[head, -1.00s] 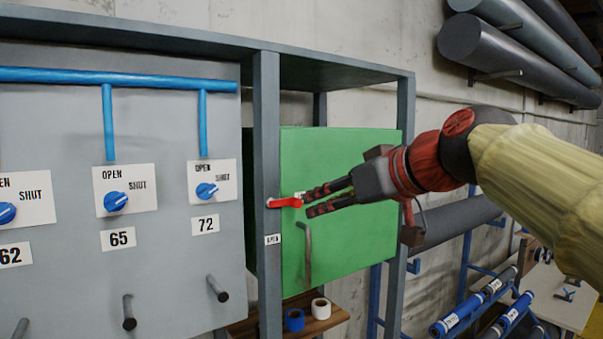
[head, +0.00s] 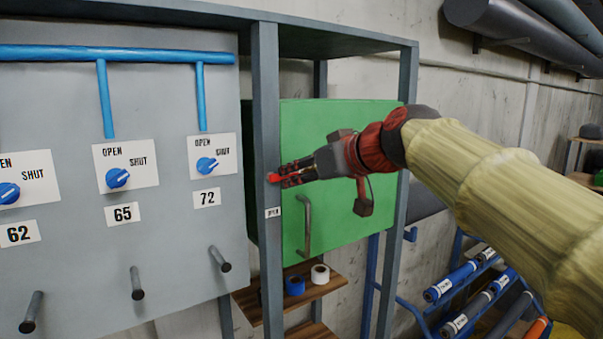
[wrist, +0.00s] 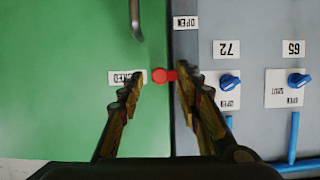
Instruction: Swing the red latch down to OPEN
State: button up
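The red latch (head: 273,177) sits at the left edge of the green door (head: 345,135), by the grey post (head: 268,110). In the wrist view the latch's round red end (wrist: 162,76) shows between my fingertips, with more red behind the right finger. It appears to lie level, reaching from the door toward the post. My gripper (head: 288,175) is at the latch, also seen in the wrist view (wrist: 157,82). Its fingers are spread on either side of the latch; I cannot tell if either touches. An OPEN label (head: 273,212) is on the post below.
A vertical door handle (head: 305,225) stands out below my gripper. The grey panel (head: 170,250) at the left carries blue knobs (head: 118,178) and pegs. A wooden shelf (head: 300,275) below holds two tape rolls. Blue racks stand at lower right.

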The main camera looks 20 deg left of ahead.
jog(key=shift+c, duration=0.7)
grip_shut()
